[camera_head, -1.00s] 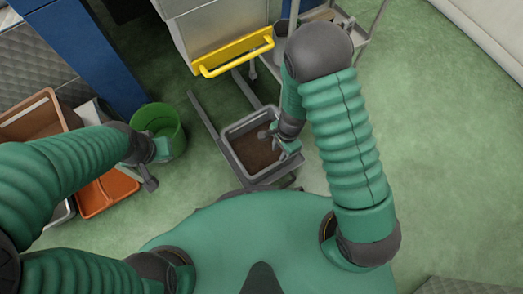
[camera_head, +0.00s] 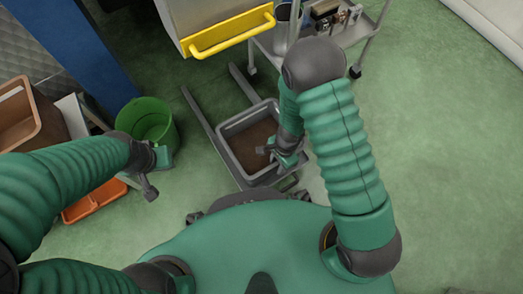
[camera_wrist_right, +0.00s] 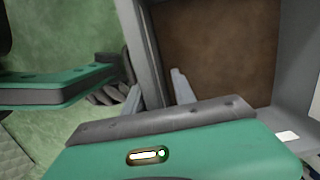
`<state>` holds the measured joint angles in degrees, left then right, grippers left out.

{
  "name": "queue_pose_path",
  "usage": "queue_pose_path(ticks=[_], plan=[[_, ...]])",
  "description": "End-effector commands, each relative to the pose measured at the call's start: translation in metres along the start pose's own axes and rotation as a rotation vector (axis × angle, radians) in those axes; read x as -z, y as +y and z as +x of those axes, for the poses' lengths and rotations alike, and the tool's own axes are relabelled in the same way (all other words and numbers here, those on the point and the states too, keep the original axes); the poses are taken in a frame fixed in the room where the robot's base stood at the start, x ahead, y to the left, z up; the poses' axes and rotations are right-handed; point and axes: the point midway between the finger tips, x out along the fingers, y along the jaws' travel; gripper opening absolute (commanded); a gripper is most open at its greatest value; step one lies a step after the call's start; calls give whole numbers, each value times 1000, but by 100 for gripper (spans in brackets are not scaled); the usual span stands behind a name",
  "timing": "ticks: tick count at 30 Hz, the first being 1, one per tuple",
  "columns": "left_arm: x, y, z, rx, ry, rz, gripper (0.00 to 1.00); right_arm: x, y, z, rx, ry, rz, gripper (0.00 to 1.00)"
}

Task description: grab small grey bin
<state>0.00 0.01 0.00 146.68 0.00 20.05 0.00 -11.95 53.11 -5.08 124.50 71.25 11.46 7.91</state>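The small grey bin (camera_head: 247,118) stands on the floor in front of me, by long grey rails, with a brown inside. My right gripper (camera_head: 277,157) is at its near right part. In the right wrist view, the grey bin wall (camera_wrist_right: 147,50) runs into the gap between the fingers (camera_wrist_right: 120,103). One finger is over the green floor outside, the other on the side of the brown interior. The fingers are apart; contact with the wall is unclear. My left gripper (camera_head: 156,174) is open and empty beside a green bucket.
The green bucket (camera_head: 152,115), an orange tray (camera_head: 95,200) and a brown crate (camera_head: 28,118) stand at left. A machine with a yellow handle (camera_head: 230,34) stands behind the bin. A wheeled cart (camera_head: 335,32) is at the back right. The floor at right is clear.

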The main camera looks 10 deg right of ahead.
Motion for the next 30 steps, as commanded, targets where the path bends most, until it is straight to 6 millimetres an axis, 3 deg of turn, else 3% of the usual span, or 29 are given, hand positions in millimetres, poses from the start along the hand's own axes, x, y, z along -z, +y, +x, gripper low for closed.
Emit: queue_pose_path(ticks=[1,8,30], plan=[[0,0,-1,0,0,0,0,0,0,-1,0,0,0,28],[0,0,-1,0,0,0,0,0,0,-1,0,0,0,0],[0,0,0,0,0,0,0,0,2,0,-4,0,0,0]])
